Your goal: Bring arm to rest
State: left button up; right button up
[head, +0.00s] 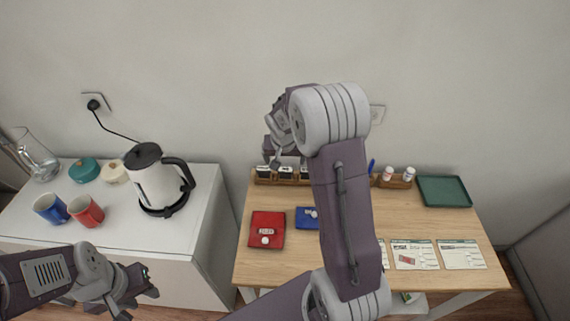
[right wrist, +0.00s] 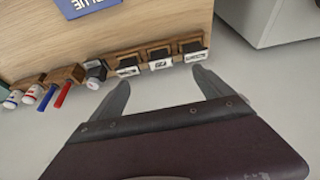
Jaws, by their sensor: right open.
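My right arm rises through the middle of the head view and bends at a raised elbow. Its right gripper (head: 272,160) is above the back edge of the wooden table (head: 262,203), near the wall. In the right wrist view the right gripper (right wrist: 161,77) has its two fingers wide apart with nothing between them. My left gripper (head: 141,300) is at the lower left, in front of the white cabinet, with its fingers apart and nothing seen in them. My right arm hides the middle of the table.
A rack (right wrist: 140,63) of stamps, pens and bottles lines the table's back. A red pouch (head: 267,230), a blue pouch (head: 307,218), paper forms (head: 461,254) and a green tray (head: 444,191) lie on the table. A kettle (head: 155,185) and mugs (head: 86,210) stand on the white cabinet (head: 200,200).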

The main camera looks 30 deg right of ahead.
jog(key=shift+s+a+r, duration=0.1)
jog(key=shift+s+r, duration=0.05)
jog(key=shift+r, duration=0.4)
jog(key=a+r, duration=0.3)
jog(key=a, duration=0.1)
jog(key=s+a+f+n+g+y, duration=0.1)
jog(key=s+a+n, duration=0.1)
jog(key=s, duration=0.5)
jog(key=s+a+f+n+g, duration=0.1)
jog(key=s+a+f+n, duration=0.1)
jog(key=s, duration=0.4)
jog(key=s+a+f+n+y, duration=0.1)
jog(key=s+a+f+n, duration=0.1)
jog(key=s+a, duration=0.2)
jog(key=s, duration=0.3)
jog(key=shift+s+a+g+y, duration=0.2)
jog(key=shift+s+g+y, duration=0.1)
jog(key=shift+g, duration=0.1)
jog(key=shift+f, duration=0.1)
